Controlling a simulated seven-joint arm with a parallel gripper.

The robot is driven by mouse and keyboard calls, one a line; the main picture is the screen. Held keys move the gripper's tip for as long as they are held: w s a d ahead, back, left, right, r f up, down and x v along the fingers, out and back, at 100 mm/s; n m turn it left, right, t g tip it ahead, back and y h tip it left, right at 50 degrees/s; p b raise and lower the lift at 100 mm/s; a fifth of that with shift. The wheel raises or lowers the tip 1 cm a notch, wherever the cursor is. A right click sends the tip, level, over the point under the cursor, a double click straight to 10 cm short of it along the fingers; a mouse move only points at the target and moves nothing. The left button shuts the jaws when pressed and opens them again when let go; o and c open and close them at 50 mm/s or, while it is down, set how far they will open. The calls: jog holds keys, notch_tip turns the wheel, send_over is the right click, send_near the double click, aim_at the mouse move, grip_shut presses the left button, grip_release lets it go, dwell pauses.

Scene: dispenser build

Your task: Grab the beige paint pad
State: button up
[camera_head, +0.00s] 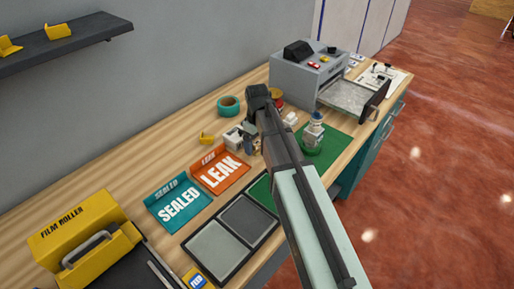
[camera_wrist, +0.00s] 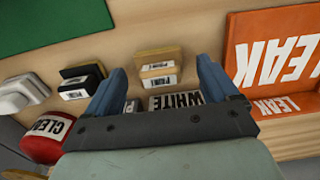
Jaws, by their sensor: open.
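In the wrist view a small block with a beige top and a white label (camera_wrist: 159,69) stands on the wooden bench, between and just beyond my fingertips. Its label is hard to read; I take it to be the beige paint pad. My gripper (camera_wrist: 160,66) is open, its two blue fingers spread to either side of the block, with nothing held. A piece labelled WHITE (camera_wrist: 178,99) shows between the fingers, closer to the palm and partly hidden. In the head view my arm covers much of this spot, and I cannot make out the beige pad.
A black-topped labelled block (camera_wrist: 82,80), a white piece (camera_wrist: 22,92) and a red CLEAR jar (camera_wrist: 47,136) stand left of my fingers. The orange LEAK tray (camera_wrist: 275,55) lies close on the right. A green mat (camera_wrist: 50,22) lies beyond.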

jog(key=shift+f, duration=0.3)
jog(key=shift+c, duration=0.3)
jog(key=c, duration=1.1)
